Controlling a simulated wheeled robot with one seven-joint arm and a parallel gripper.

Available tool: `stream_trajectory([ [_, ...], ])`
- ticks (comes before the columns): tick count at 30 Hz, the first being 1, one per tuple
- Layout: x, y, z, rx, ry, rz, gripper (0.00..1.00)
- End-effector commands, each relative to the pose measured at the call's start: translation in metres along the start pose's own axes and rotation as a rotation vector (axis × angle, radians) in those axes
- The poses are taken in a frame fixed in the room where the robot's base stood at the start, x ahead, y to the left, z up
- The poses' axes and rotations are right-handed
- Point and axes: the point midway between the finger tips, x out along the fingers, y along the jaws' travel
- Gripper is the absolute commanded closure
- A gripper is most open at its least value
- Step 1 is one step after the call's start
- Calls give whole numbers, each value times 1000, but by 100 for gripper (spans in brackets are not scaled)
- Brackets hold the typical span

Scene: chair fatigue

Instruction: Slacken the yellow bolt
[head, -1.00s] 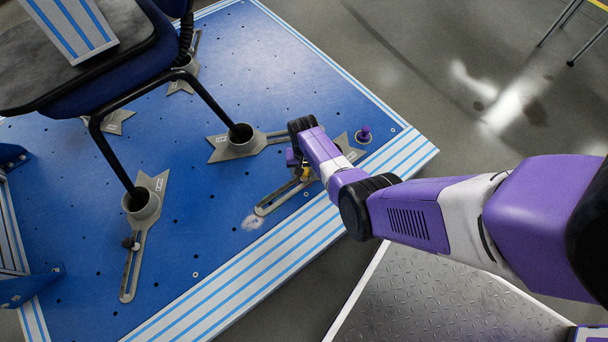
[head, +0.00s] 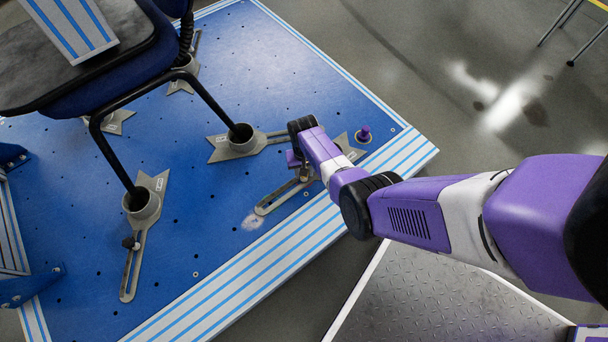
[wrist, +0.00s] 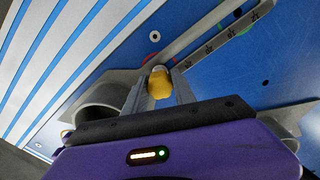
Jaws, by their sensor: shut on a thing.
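The yellow bolt (wrist: 160,84) shows in the wrist view between the two fingers of my gripper (wrist: 158,92). The fingers are shut on it from both sides. In the head view my gripper (head: 300,172) is low over the slotted grey bracket (head: 275,199) near the front edge of the blue platform. The bolt is hardly visible there, hidden by my gripper. The slotted bracket also shows in the wrist view (wrist: 215,37), running up to the right from the bolt.
The blue platform (head: 215,190) holds a chair (head: 110,85) whose legs stand in grey cups on brackets, such as the left one (head: 142,207). A purple knob (head: 364,133) stands on the platform right of my gripper. Grey floor (head: 430,70) is clear beyond the platform.

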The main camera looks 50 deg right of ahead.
Motion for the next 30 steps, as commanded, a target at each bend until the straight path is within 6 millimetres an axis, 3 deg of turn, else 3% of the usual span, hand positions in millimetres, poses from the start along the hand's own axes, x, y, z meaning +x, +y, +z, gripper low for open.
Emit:
stream_trajectory([
  [4,0,0,0,-91,-1,0,100],
  [14,0,0,1,-119,-1,0,100],
  [23,0,1,1,-411,-1,0,100],
  [30,0,0,1,-451,-1,0,100],
])
